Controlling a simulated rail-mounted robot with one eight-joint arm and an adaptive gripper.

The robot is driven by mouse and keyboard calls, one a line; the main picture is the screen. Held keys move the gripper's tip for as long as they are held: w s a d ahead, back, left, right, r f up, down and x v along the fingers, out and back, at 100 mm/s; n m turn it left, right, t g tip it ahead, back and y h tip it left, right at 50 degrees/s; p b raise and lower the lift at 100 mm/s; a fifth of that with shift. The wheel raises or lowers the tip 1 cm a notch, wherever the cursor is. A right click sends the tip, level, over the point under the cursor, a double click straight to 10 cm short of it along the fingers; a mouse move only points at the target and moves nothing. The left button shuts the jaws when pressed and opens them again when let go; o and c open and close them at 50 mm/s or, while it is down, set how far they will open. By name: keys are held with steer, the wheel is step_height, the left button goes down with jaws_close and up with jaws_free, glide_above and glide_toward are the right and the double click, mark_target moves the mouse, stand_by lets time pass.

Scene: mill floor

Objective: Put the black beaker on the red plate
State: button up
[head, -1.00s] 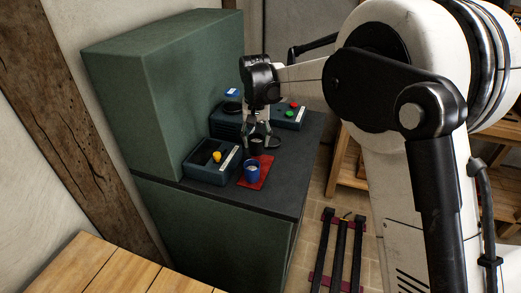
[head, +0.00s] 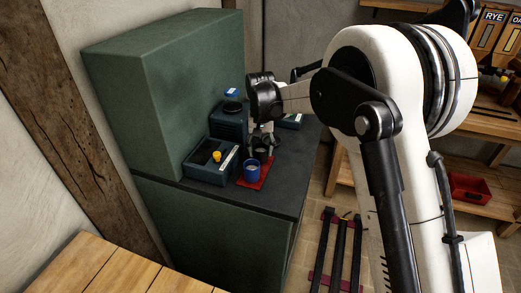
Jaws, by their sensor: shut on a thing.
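The red plate (head: 264,180) lies on the dark counter top, with a blue cup (head: 251,172) standing on its front part. My gripper (head: 263,149) points down over the back part of the plate. It is shut on the black beaker (head: 261,156), which looks upright just behind the blue cup. Whether the beaker touches the plate or is held slightly above it, I cannot tell. The fingers partly hide the beaker.
The counter's right part (head: 296,170) is clear.

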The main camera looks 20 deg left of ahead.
steer(key=o, duration=1.2)
steer(key=shift+o, duration=0.2)
step_height(320, 180, up, 12)
steer(key=shift+r, duration=0.15)
